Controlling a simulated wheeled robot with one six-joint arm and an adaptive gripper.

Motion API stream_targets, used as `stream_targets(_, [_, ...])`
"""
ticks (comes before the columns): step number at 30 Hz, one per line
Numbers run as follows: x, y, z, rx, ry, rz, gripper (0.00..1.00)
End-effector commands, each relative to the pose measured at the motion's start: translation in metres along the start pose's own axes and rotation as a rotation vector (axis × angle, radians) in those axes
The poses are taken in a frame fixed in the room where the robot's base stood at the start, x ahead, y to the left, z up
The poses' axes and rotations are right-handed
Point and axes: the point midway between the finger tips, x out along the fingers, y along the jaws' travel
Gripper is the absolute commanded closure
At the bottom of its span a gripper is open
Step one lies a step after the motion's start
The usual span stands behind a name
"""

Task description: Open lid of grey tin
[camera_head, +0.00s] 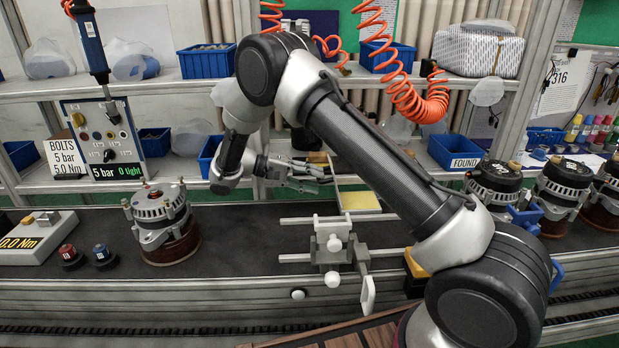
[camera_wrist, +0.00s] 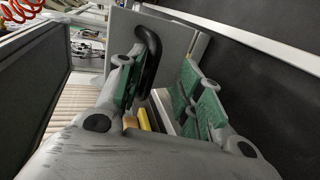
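My gripper (camera_head: 312,176) is low over the back edge of the conveyor in the head view, beside a thin pale upright panel (camera_head: 335,182). In the wrist view its green-padded fingers (camera_wrist: 165,88) are spread apart. A flat grey panel (camera_wrist: 128,35), which looks like the tin's lid, stands tilted just beyond the fingertips. A black curved handle (camera_wrist: 153,55) on it rises close to the left finger, partly between the fingers. I cannot tell whether they touch. The tin's body is mostly hidden by my gripper, so I cannot tell how the lid sits on it.
A grey clamp fixture (camera_head: 333,240) stands on the conveyor (camera_head: 235,258) in front. An alternator (camera_head: 163,222) stands to the left, several more to the right. Orange coiled hoses (camera_head: 402,80) hang above.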

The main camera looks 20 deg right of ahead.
Motion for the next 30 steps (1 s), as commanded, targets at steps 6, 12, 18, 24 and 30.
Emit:
stream_targets(6, [-0.002,0.000,0.003,-0.001,-0.003,0.001,0.66])
stream_targets(12, [-0.003,0.001,0.003,0.000,-0.001,0.001,0.66])
stream_targets(18, [-0.004,0.004,0.002,0.001,0.001,0.000,0.66])
stream_targets(24, [-0.014,0.032,0.001,0.003,0.002,-0.001,0.66])
stream_targets(30, [-0.026,0.070,0.002,0.003,0.001,-0.002,0.66])
